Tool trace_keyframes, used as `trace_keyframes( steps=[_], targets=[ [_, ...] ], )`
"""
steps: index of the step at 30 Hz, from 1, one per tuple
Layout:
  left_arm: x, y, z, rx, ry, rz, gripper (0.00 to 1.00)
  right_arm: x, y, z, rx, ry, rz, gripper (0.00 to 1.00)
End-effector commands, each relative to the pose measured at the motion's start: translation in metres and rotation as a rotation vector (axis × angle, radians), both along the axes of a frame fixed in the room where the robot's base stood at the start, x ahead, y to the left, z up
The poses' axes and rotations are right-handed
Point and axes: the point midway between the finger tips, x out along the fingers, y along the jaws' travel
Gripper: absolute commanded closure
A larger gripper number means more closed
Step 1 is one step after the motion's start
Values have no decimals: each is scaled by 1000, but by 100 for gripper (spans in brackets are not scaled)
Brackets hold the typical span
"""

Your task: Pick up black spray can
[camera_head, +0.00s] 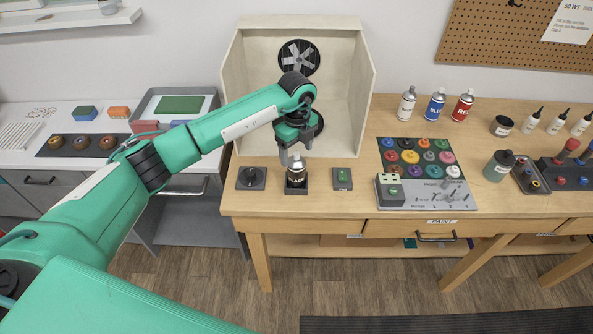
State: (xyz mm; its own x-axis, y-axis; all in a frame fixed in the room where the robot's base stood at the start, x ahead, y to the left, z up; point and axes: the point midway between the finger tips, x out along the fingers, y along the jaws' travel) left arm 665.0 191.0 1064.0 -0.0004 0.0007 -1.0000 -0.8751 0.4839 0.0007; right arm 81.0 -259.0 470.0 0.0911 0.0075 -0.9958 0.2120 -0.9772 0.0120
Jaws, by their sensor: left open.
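My left arm reaches in from the left, and its gripper (295,151) points down, open, at the front of the spray booth. Directly below it, between or just under the fingertips, a small can-like object with a dark body and a shiny metallic band (297,175) stands upright on a dark square base (297,190). It looks like the black spray can, but its top is partly hidden by the gripper and I see no readable label. I cannot tell whether the fingers touch it. My right gripper is out of view.
The open booth (255,75) with a fan stands behind. A dark knob box (251,178) and a green-marked switch box (342,179) flank the base closely. White (407,103), blue (435,104) and red (463,105) cans stand at the back right, behind a board of colored pots (385,153).

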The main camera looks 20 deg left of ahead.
Motion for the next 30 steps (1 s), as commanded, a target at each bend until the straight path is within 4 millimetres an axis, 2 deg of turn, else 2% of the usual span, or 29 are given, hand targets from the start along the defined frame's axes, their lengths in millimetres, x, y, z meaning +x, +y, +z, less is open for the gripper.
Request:
trace_keyframes(
  steps=[1,7,12,18,20,28,30],
  targets=[
    [-1,0,-2,0,4,0,26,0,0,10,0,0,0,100],
    [0,1,-27,0,4,1,26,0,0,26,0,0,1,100],
    [1,1,-41,-1,0,0,26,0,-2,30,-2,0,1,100],
    [1,1,-43,0,-1,0,26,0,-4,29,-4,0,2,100],
    [1,1,-43,0,-1,0,36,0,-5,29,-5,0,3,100],
    [1,1,-42,0,-1,0,89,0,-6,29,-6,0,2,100],
    [1,1,-42,-1,-2,0,93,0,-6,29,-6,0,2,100]
  ],
)
